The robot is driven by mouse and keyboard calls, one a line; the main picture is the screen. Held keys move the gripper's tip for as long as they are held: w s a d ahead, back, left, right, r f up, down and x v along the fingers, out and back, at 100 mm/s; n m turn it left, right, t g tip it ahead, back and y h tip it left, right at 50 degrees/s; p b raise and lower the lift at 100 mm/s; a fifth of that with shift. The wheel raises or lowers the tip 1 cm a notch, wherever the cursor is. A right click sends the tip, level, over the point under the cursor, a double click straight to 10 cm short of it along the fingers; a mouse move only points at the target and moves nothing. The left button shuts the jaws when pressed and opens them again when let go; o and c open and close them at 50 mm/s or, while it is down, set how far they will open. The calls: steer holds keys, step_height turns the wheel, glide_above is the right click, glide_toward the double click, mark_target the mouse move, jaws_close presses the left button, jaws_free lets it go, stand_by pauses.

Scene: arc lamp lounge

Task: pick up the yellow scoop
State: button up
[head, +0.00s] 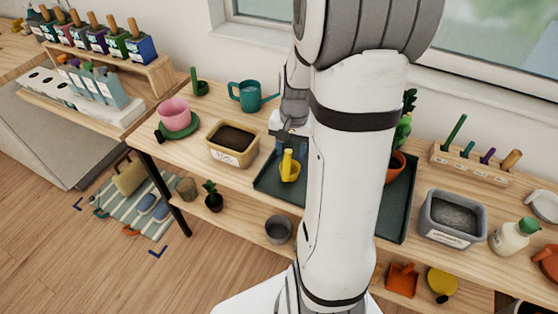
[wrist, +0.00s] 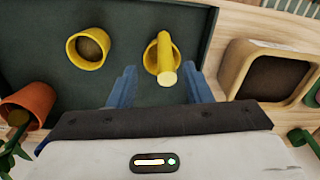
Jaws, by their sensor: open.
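The yellow scoop (head: 289,170) rests on the dark green tray (head: 268,182), its handle pointing up. In the wrist view the scoop (wrist: 152,58) shows its round bowl, with the handle end pointing toward the camera. My gripper (head: 291,136) is above the scoop, partly hidden behind my arm. In the wrist view its two blue fingers (wrist: 163,82) are open, and the handle end appears between them in the picture, with gaps on both sides. No contact is visible.
A wooden-sided planter (wrist: 235,75) is close on the right. In the head view, a tan planter (head: 232,157) and grey bin (head: 452,235) flank the tray.

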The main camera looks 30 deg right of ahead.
mark_target(287, 163)
steer(key=shift+w+a+f+p, duration=0.15)
steer(key=shift+w+f, duration=0.15)
steer(key=shift+f, duration=1.4)
steer(key=shift+w+f+p, duration=0.15)
steer(key=shift+w+f, duration=0.1)
steer(key=shift+f, duration=1.45)
steer(key=shift+c, duration=0.5)
jaws_close()
